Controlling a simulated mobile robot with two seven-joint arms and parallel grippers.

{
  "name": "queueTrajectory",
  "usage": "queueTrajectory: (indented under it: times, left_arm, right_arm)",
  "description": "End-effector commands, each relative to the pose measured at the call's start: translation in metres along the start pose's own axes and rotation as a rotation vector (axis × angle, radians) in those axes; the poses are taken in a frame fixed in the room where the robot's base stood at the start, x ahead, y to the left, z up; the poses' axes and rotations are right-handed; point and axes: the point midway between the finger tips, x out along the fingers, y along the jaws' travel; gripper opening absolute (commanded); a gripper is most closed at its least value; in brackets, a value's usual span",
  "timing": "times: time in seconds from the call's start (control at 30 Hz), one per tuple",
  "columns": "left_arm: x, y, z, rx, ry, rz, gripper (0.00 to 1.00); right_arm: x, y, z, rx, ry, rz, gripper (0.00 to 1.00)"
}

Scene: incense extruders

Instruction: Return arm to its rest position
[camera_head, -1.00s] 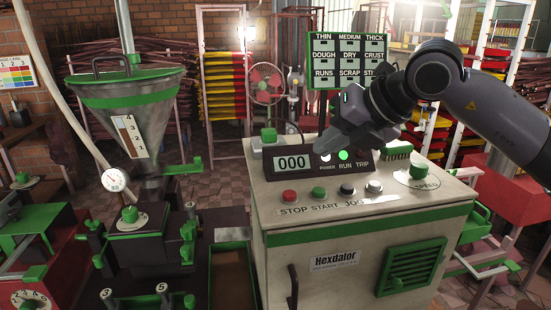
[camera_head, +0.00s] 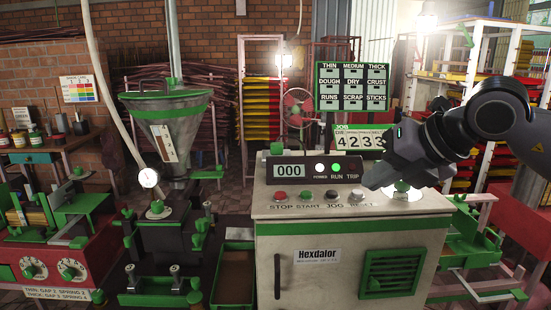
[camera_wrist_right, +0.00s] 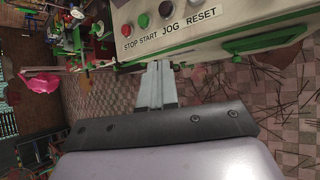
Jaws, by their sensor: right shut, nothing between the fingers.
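My right arm comes in from the right in the head view. Its gripper (camera_head: 374,181) is over the right part of the control cabinet (camera_head: 330,240), hiding the speed knob area. The wrist view shows the two fingers (camera_wrist_right: 157,88) pressed together, empty, in front of the cabinet panel (camera_wrist_right: 205,32). They look apart from the buttons. The red stop button (camera_head: 280,197), green start button (camera_head: 306,195) and black jog button (camera_head: 331,194) are uncovered. The display (camera_head: 289,171) reads 000, with a white and a green lamp lit. My left gripper is not in view.
A steel hopper (camera_head: 168,130) with green rim stands left of the cabinet, above a dark extruder with a gauge (camera_head: 148,178). A red machine (camera_head: 50,250) is at far left. A job sign (camera_head: 361,141) reading 4233 and a black label board (camera_head: 354,87) stand behind the cabinet.

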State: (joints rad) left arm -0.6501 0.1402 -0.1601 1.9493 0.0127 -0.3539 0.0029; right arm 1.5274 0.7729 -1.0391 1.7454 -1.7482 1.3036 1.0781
Motion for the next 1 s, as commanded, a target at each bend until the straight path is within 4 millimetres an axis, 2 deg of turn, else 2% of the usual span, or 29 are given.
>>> queueTrajectory:
  times: [0.1,0.3,0.43,0.6,0.8,0.87,1.0]
  left_arm:
    - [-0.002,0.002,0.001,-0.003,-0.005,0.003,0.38]
    - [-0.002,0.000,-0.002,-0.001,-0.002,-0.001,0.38]
    - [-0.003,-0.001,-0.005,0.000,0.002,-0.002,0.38]
    - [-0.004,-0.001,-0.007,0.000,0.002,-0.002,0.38]
    - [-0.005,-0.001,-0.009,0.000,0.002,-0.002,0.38]
    - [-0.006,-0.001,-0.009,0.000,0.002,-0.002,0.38]
    - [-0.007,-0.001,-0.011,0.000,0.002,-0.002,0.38]
  right_arm:
    - [0.026,0.016,-0.032,0.005,0.111,0.127,0.00]
    - [0.054,0.050,-0.085,0.063,0.281,0.394,0.00]
    - [0.063,0.072,-0.117,0.159,0.378,0.604,0.00]
    - [0.065,0.092,-0.142,0.361,0.445,0.869,0.00]
    - [0.068,0.088,-0.147,0.688,0.434,1.111,0.00]
    - [0.071,0.081,-0.146,0.801,0.413,1.164,0.00]
    - [0.084,0.051,-0.145,1.085,0.333,1.240,0.00]
